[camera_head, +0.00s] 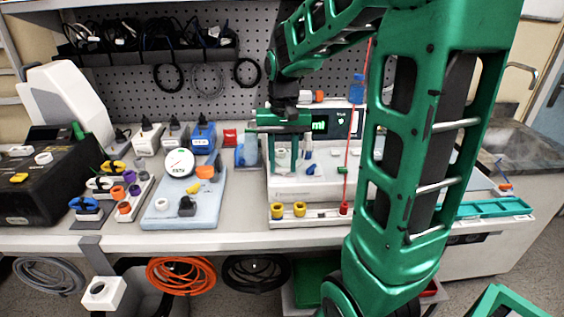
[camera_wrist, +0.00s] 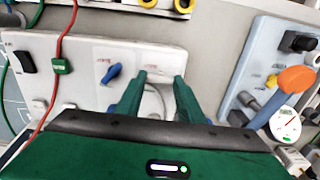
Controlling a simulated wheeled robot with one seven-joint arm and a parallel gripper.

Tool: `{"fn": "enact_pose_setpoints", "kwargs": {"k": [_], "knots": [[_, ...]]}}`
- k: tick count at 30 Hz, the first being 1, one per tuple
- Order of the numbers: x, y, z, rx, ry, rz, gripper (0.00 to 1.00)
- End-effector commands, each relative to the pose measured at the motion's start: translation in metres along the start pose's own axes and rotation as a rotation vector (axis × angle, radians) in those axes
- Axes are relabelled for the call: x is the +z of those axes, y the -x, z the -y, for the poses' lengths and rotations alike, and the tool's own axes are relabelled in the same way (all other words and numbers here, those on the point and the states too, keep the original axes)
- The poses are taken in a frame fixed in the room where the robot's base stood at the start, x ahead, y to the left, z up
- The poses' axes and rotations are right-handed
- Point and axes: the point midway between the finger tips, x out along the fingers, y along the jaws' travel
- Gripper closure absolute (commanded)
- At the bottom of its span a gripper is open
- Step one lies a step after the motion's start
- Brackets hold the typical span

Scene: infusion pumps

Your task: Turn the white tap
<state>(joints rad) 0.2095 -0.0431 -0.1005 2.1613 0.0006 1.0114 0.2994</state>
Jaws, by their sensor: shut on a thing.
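The white tap (camera_wrist: 154,103) is on the front of a white pump unit (camera_head: 318,184). In the wrist view it sits between my two green fingers, partly hidden by them and the gripper body. My gripper (camera_wrist: 161,80) is shut on the white tap; it also shows in the head view (camera_head: 283,155), pointing down over the front of the unit. A blue tap (camera_wrist: 113,74) is on the same panel, just left of my fingers in the wrist view, and it does not touch them. The exact angle of the white tap cannot be told.
A pale blue board (camera_head: 209,207) with a round gauge (camera_head: 179,163) stands to the left.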

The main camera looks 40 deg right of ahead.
Motion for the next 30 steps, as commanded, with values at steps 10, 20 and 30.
{"fn": "enact_pose_setpoints", "kwargs": {"k": [10, 20, 30], "knots": [[0.0, 0.0, 0.0, 0.0, -0.001, -0.001, 0.47], [-0.001, 0.03, 0.0, -0.001, -0.001, -0.004, 0.47], [-0.001, 0.09, 0.0, -0.001, -0.001, -0.003, 0.47]]}}
